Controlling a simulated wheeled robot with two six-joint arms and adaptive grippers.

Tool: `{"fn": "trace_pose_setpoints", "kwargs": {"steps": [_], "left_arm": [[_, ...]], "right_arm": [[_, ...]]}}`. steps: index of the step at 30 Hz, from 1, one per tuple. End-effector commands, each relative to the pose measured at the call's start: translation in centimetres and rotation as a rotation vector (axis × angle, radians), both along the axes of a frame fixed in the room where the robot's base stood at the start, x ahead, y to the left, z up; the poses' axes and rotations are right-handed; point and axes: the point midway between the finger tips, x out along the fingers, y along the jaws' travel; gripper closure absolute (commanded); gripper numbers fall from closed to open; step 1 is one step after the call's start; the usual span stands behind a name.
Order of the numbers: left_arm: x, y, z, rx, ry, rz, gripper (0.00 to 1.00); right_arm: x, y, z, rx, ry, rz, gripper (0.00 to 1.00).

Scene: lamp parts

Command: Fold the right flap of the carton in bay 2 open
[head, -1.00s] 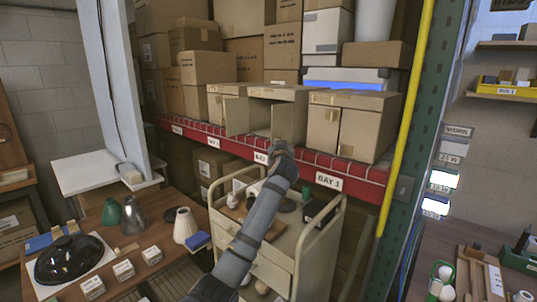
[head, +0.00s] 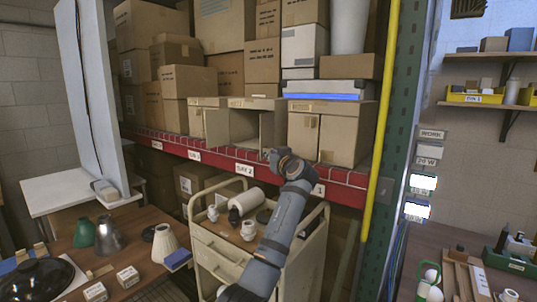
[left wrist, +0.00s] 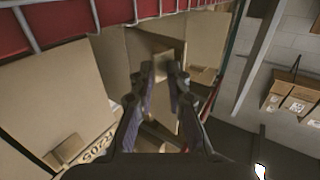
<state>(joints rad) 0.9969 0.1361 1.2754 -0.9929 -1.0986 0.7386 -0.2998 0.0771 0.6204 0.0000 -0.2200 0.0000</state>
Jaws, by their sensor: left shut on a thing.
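The carton in bay 2 (head: 243,122) is an open-fronted brown box on the shelf, with a dark inside. Its left flap (head: 216,127) stands out at the left side of the opening. Its right flap (head: 270,131) is a tan panel at the right side of the opening; its exact angle is hard to tell. My left gripper (head: 280,155) is at the lower outer part of this flap and shut on it. In the left wrist view, the gripper's two fingers (left wrist: 165,78) stand before tan cardboard. My right gripper is not in view.
A closed carton (head: 334,130) stands close at the right in bay 1. The red shelf beam (head: 215,157) with wire mesh runs below. A cream cart (head: 213,250) with lamp parts stands under my left arm.

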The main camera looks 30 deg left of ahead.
Motion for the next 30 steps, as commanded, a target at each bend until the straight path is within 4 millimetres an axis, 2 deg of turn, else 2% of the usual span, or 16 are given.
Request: {"fn": "trace_pose_setpoints", "kwargs": {"steps": [1, 2, 3, 6, 23, 26, 30], "left_arm": [[0.2, -0.2, 1.4, 0.015, -0.026, -0.02, 1.0], [0.2, -0.2, 1.4, 0.015, -0.026, -0.019, 1.0], [0.2, -0.2, 1.4, 0.015, -0.026, -0.019, 0.82], [0.2, -0.2, 1.5, 0.016, -0.026, -0.019, 0.73], [0.1, -0.5, 0.9, 0.015, -0.018, -0.021, 0.73], [-0.7, -1.7, 0.8, 0.014, -0.019, -0.022, 0.73], [-2.9, -4.3, 0.9, 0.012, -0.022, -0.021, 0.73]], "right_arm": [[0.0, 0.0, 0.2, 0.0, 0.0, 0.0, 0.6], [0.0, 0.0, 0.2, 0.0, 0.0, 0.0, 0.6], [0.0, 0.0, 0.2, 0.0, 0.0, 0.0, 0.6], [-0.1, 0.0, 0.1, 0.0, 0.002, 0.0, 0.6], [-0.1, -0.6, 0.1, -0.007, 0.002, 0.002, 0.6], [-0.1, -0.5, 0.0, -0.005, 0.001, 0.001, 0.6], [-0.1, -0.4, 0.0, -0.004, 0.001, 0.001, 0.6]]}}
